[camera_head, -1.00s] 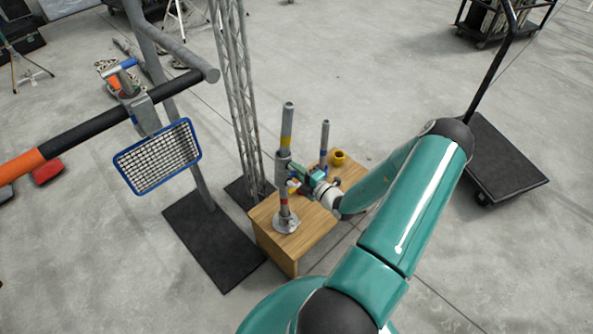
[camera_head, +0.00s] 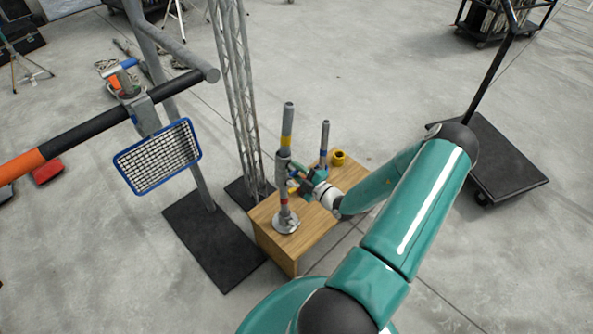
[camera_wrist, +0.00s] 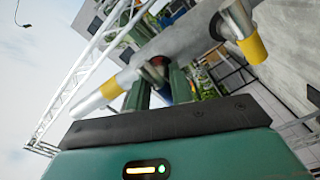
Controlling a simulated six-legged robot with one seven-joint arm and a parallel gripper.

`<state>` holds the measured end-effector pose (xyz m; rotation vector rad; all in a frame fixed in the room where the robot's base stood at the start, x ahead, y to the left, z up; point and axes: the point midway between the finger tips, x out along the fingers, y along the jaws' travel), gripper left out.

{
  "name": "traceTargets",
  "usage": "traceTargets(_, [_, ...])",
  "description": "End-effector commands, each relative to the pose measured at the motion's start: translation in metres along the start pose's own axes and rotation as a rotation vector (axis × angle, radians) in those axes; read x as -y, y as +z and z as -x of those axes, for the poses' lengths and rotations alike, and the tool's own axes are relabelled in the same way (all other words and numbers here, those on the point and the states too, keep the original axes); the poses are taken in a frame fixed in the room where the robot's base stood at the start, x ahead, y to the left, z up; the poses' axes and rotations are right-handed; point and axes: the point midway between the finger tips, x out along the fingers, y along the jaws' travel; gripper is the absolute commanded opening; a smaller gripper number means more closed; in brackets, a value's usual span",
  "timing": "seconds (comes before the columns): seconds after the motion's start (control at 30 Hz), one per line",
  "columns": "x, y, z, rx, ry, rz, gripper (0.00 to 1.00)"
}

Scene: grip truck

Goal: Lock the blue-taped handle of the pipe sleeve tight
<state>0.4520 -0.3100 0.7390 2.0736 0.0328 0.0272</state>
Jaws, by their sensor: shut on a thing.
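An upright grey pipe (camera_head: 287,128) with yellow and red tape bands stands on a round base (camera_head: 286,222) on a wooden box. The grey pipe sleeve (camera_head: 283,162) sits around its middle. My green gripper (camera_head: 294,179) is at the right side of the sleeve.
A second, shorter pipe (camera_head: 324,145) and a yellow tape roll (camera_head: 338,158) stand on the wooden box (camera_head: 275,250). A lattice truss (camera_head: 236,95) rises behind at left. A blue-framed mesh (camera_head: 158,157) hangs farther left. A black cart (camera_head: 490,160) stands at right.

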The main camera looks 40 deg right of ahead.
Motion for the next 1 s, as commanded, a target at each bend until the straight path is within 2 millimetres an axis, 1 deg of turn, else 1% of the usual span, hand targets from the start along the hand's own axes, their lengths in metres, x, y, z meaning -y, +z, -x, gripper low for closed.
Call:
traceTargets(0.17, [0.0, 0.0, 0.0, 0.001, 0.0, -0.003, 0.0])
traceTargets(0.2, [0.0, 0.0, 0.0, 0.001, 0.0, -0.003, 0.28])
traceTargets(0.3, [0.0, 0.0, 0.0, 0.001, 0.0, -0.002, 0.45])
traceTargets(0.57, [0.0, 0.0, 0.001, 0.0, 0.0, 0.0, 0.45])
traceTargets(0.67, [0.0, 0.0, 0.005, 0.001, 0.0, 0.0, 0.45])
traceTargets(0.77, [0.0, 0.001, 0.017, 0.002, 0.001, 0.001, 0.45])
traceTargets(0.87, [0.0, 0.001, 0.036, 0.004, 0.0, 0.0, 0.45])
traceTargets(1.0, [0.0, 0.001, 0.067, 0.004, 0.0, 0.0, 0.45])
